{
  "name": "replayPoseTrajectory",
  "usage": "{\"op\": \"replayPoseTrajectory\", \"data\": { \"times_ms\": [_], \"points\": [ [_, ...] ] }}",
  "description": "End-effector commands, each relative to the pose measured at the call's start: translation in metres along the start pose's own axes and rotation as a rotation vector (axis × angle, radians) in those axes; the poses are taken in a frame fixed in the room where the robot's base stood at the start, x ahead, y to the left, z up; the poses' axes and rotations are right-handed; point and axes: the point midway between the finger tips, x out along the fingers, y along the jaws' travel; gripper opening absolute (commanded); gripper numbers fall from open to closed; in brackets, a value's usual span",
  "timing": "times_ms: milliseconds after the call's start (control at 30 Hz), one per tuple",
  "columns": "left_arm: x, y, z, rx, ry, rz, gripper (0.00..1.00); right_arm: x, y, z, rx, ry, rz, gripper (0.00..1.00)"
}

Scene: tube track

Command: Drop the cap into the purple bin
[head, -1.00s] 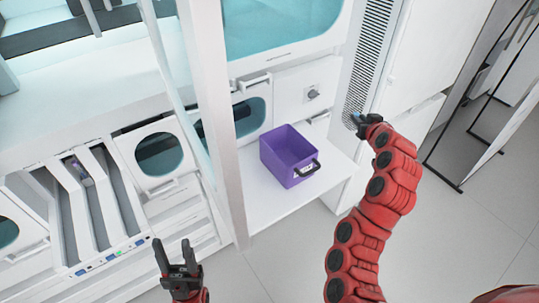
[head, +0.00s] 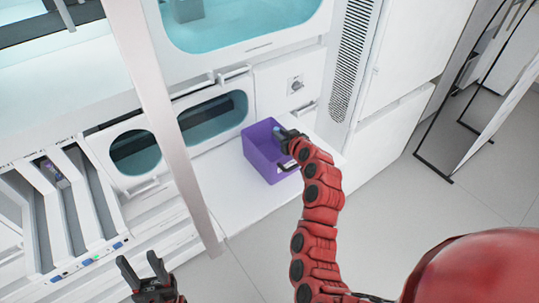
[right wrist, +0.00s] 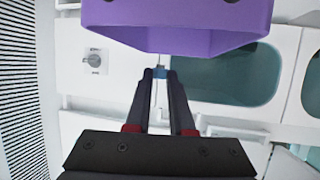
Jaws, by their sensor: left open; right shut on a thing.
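The purple bin (head: 258,160) sits on a white shelf in the head view, and its purple wall (right wrist: 180,22) fills the top of the right wrist view. My right gripper (head: 281,132) is over the bin's opening in the head view. It is shut on the small blue cap (right wrist: 160,73), which shows between the fingertips in the right wrist view. The cap's height above the bin floor is hard to tell. My left gripper (head: 142,266) is open and empty at the lower left, away from the bin.
A white upright post (head: 165,125) stands left of the bin. A white rack (head: 75,215) with slots is at the left. A panel with a round knob (head: 296,86) is behind the bin. The white shelf (head: 225,195) is bare beside the bin.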

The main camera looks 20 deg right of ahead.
Motion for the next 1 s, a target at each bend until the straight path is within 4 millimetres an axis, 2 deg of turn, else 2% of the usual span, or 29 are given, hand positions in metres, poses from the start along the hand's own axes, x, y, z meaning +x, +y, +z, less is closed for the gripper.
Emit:
{"op": "replayPoseTrajectory", "data": {
  "times_ms": [33,167,467,500,667,700,1000],
  "points": [
    [-0.006,0.0,0.001,0.0,0.0,0.0,0.5,0.004,0.0,0.01,0.001,-0.003,-0.002,0.0],
    [-0.011,0.001,0.002,0.0,0.0,0.0,0.5,0.009,-0.001,0.022,0.002,-0.004,-0.003,0.0],
    [-0.011,0.001,0.002,0.0,0.0,0.0,0.5,0.009,-0.001,0.023,0.001,-0.002,-0.002,0.0],
    [-0.011,0.001,0.002,0.0,0.0,0.0,0.5,0.009,-0.001,0.023,0.001,-0.002,-0.002,0.24],
    [-0.011,0.001,0.002,0.0,0.0,0.0,0.5,0.009,-0.001,0.023,0.001,-0.002,-0.002,0.53],
    [-0.011,0.001,0.002,0.0,0.0,0.0,0.5,0.009,-0.001,0.023,0.001,-0.002,-0.002,0.56],
    [-0.011,0.001,0.002,0.0,0.0,0.0,0.5,0.009,-0.001,0.023,0.001,-0.002,-0.002,0.56]
  ]
}}
